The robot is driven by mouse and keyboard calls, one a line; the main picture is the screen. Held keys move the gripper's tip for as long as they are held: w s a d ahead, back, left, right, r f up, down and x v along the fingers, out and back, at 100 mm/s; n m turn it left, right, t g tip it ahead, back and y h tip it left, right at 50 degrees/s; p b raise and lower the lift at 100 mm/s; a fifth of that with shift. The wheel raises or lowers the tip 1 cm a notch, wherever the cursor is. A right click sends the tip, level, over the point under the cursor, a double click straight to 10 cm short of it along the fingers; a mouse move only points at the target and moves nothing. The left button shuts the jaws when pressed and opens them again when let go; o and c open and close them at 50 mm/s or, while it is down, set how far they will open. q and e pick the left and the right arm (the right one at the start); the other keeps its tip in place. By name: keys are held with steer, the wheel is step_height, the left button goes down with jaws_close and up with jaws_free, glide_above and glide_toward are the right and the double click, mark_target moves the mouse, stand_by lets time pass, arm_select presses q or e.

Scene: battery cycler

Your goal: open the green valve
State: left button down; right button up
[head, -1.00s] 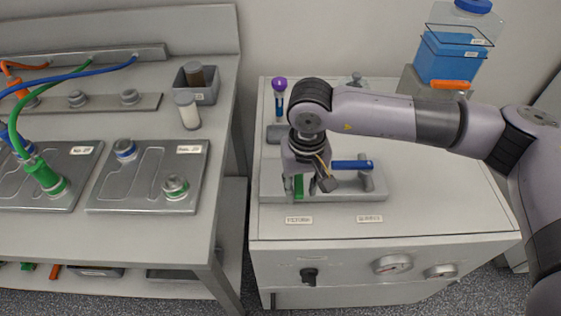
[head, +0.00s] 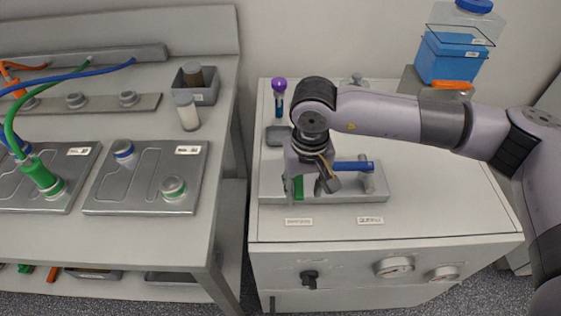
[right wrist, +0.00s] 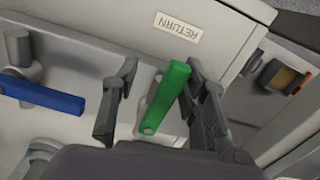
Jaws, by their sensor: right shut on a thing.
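The green valve's handle (head: 299,187) is on the left part of the grey valve block (head: 345,195) on the white cabinet. My right gripper (head: 305,187) points down over it. The handle's pivot is partly hidden by my gripper. The blue valve handle (head: 352,165) lies crosswise to the right. My left gripper is not in view.
A RETURN label (right wrist: 178,27) is in front of the green valve. A purple-capped tube (head: 279,95) stands behind my gripper. A blue container (head: 446,58) stands at the back right. A bench with battery plates (head: 150,180) is at the left, across a gap.

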steer(key=shift+s+d+f, duration=0.1)
steer(key=shift+s+d, duration=0.05)
steer(key=shift+d, duration=0.1)
steer(key=shift+r+p, duration=0.3)
steer(key=shift+r, duration=0.3)
step_height(320, 180, up, 7)
steer(key=p, duration=0.2)
steer(key=shift+d, duration=0.15)
